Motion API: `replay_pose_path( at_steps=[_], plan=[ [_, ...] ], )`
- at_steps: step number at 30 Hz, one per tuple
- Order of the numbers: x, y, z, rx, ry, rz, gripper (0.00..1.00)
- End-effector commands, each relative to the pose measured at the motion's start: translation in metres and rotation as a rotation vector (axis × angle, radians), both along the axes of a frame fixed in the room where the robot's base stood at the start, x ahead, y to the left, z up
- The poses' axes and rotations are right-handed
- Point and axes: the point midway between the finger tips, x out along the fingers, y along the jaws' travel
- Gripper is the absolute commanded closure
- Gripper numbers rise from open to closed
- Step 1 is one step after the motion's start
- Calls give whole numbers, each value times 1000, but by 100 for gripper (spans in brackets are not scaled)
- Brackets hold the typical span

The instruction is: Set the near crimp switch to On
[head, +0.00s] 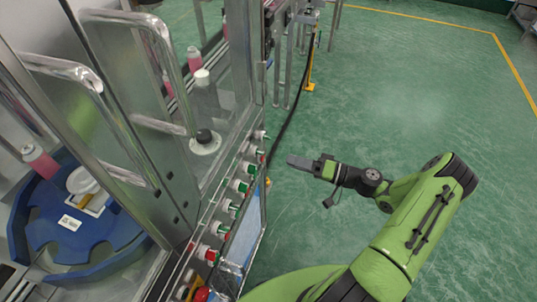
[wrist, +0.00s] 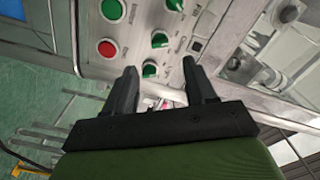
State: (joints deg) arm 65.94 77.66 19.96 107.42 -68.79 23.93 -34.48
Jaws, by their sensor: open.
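The control panel (wrist: 133,25) carries several round green and red controls; its labels are too small to read. In the wrist view, green knob switches stand in a row, one (wrist: 150,69) between my fingertips in the picture and another (wrist: 159,39) just above it. I cannot tell which one is the near crimp switch, nor its setting. My gripper (wrist: 158,66) is open and empty, facing the panel. In the head view, my gripper (head: 296,161) is right of the panel row, apart from the green switches (head: 238,186) there.
A red button (wrist: 107,48) and a green button (wrist: 112,8) sit beside the switches. Glass doors with metal handles (head: 95,77) stand left of the panel. A blue rotary table (head: 60,235) is behind them. Green floor (head: 400,105) is clear to the right.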

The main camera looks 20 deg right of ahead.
Motion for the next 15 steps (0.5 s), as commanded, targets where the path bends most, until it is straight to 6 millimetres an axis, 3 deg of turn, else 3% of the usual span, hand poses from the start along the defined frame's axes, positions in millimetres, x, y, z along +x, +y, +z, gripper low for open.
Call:
replay_pose_path(
  at_steps=[7,15],
  plan=[
    [35,50,-1,0,1,5,45],
    [51,71,-1,-1,2,2,45]
  ],
)
